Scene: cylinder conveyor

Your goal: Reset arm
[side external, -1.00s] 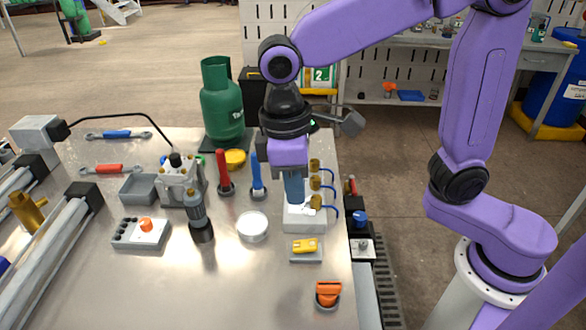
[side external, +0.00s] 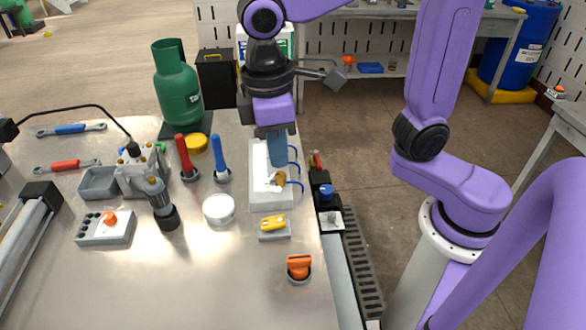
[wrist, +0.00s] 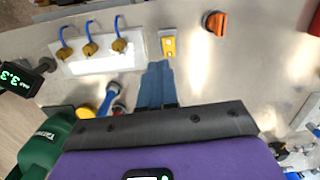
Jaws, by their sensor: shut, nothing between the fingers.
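My gripper (side external: 276,150) points down over the white block with brass fittings and blue hoses (side external: 258,188) on the metal table. Its blue fingers are shut with nothing between them. In the wrist view the closed fingers (wrist: 157,75) show in front of the white block (wrist: 108,60), which carries several brass fittings. In the side view my gripper hides part of that block. I cannot tell from the pictures how high the fingertips are above the table.
A green gas bottle (side external: 178,85) stands at the back. Red (side external: 186,157) and blue (side external: 221,158) handles stand upright left of my gripper. A white round lid (side external: 219,208), a yellow switch (side external: 272,223) and an orange knob (side external: 299,266) are nearer. The front table area is clear.

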